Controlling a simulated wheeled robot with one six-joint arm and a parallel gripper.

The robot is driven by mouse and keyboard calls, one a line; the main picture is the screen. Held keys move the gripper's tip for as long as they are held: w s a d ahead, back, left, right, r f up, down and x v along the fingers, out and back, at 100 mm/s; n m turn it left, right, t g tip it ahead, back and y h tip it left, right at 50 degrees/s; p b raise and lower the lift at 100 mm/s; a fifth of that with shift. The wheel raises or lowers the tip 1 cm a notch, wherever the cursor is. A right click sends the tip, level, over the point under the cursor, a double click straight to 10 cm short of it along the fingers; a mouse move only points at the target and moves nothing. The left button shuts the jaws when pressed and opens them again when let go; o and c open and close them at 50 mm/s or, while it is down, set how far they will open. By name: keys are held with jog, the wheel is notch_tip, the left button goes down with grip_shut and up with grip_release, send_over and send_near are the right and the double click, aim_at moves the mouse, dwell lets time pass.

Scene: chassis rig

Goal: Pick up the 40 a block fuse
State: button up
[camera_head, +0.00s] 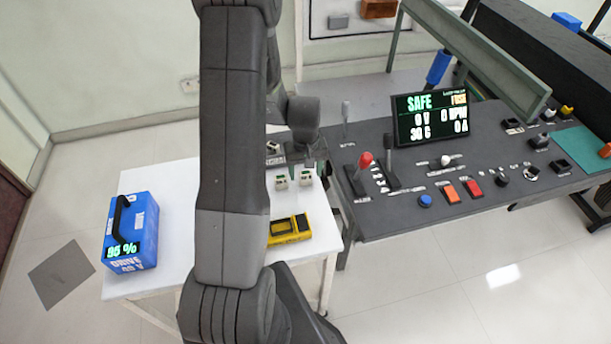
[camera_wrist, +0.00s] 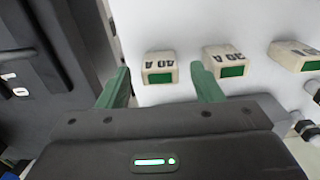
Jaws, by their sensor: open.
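The 40 A block fuse (camera_wrist: 159,68) is a small cream block with a green patch, its label upside down in the wrist view. It stands on the white table, between and just beyond the tips of my gripper (camera_wrist: 160,76). The two green fingers are apart, with nothing held between them. In the head view my gripper (camera_head: 303,158) hangs over the table's back right part, near small cream blocks (camera_head: 281,183). I cannot tell there which one is the 40 A fuse.
A similar fuse, apparently 30 A (camera_wrist: 226,62), stands close to the right finger; another (camera_wrist: 296,56) is farther right. A yellow device (camera_head: 289,229) and a blue drive battery (camera_head: 131,231) stand on the white table (camera_head: 170,190). A grey control console (camera_head: 440,185) adjoins it at right.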

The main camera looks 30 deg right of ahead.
jog(key=shift+f, duration=0.3)
jog(key=c, duration=1)
jog(key=shift+c, duration=0.3)
jog(key=shift+r, duration=0.15)
